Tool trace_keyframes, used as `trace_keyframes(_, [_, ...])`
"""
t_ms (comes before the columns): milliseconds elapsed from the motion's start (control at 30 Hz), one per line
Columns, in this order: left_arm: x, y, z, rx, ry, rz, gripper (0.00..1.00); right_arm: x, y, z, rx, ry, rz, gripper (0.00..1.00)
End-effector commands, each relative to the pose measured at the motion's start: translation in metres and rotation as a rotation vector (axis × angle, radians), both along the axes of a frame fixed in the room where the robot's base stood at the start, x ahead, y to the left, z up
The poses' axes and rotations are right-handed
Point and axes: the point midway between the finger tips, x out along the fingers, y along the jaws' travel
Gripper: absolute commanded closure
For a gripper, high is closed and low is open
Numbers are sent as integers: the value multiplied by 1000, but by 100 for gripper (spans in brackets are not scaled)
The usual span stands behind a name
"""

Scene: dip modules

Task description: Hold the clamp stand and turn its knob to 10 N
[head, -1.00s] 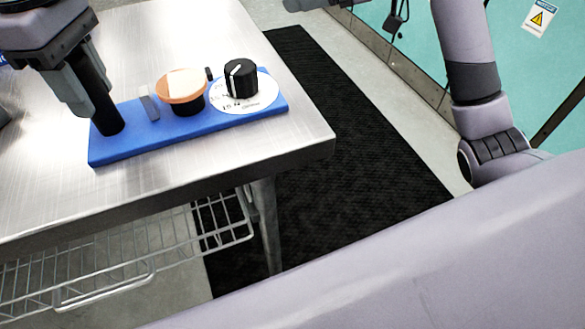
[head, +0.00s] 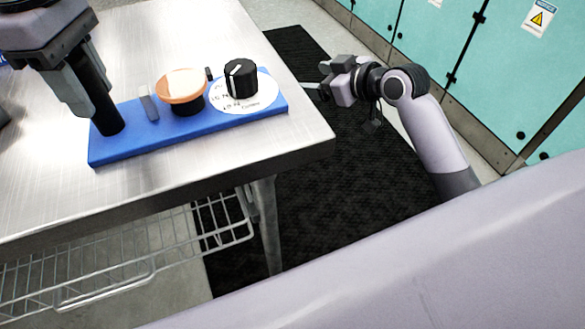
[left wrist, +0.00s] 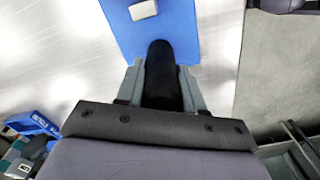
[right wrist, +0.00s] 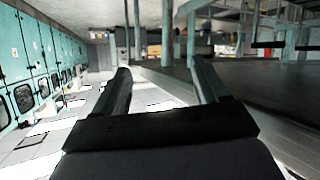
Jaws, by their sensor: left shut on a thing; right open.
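The clamp stand has a flat blue base (head: 150,145) on the metal table, with an upright black post (head: 108,118) at its left end. My left gripper (head: 85,85) is shut on that post; the left wrist view shows the black post (left wrist: 161,75) between the two fingers. The black knob (head: 240,78) with a white pointer line sits on a white printed dial (head: 262,97) at the base's right end. The dial's print is too small to read surely. My right gripper (head: 325,82) is open and empty, right of the table edge and apart from the knob.
An orange-rimmed cup (head: 181,88) with a pale top stands on the base between post and knob. A small grey upright plate (head: 149,104) is beside it. The metal table (head: 215,160) ends just right of the base. A black mat (head: 340,170) covers the floor there.

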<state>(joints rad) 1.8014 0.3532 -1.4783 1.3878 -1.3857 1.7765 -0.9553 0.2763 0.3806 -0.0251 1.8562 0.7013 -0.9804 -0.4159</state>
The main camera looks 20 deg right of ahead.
Motion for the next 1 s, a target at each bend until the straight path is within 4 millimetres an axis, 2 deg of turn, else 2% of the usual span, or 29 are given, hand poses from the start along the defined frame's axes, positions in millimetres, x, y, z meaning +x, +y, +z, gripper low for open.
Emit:
trace_keyframes(100, [0, 0, 0, -1, 0, 0, 100, -10, 5, -24, 8, 26, -20, 26])
trace_keyframes(600, [0, 0, 0, -1, 0, 0, 100, -63, 23, -107, 34, 113, -104, 26])
trace_keyframes(800, [0, 0, 0, -1, 0, 0, 100, -88, 31, -134, 44, 140, -132, 26])
trace_keyframes(1000, [0, 0, 0, -1, 0, 0, 100, -105, 36, -151, 52, 158, -151, 26])
